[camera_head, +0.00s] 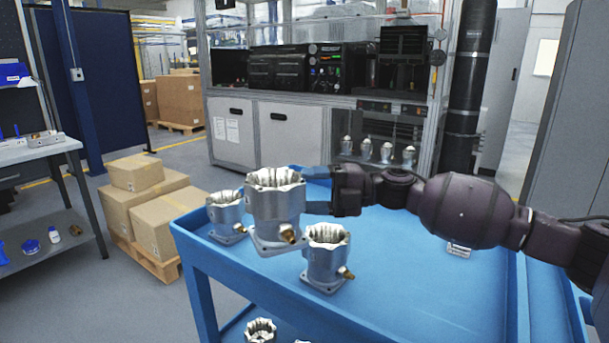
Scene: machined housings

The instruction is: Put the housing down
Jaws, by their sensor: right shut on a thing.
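My right gripper (318,190) comes in from the right and is shut on a silver machined housing (275,203) with a scalloped top and a brass fitting. The housing is upright over the left part of the blue cart (420,255). It overlaps the view of the cart top, so I cannot tell whether its base touches. A second housing (226,214) stands on the cart to its left, and a third (325,257) stands to its right and nearer. The fingertips are partly hidden behind the held housing. My left gripper is not in view.
More housings (261,331) show below the cart top at the bottom edge. Cardboard boxes (160,222) on a pallet and a workbench (38,150) stand left. A machine cabinet (290,135) stands behind.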

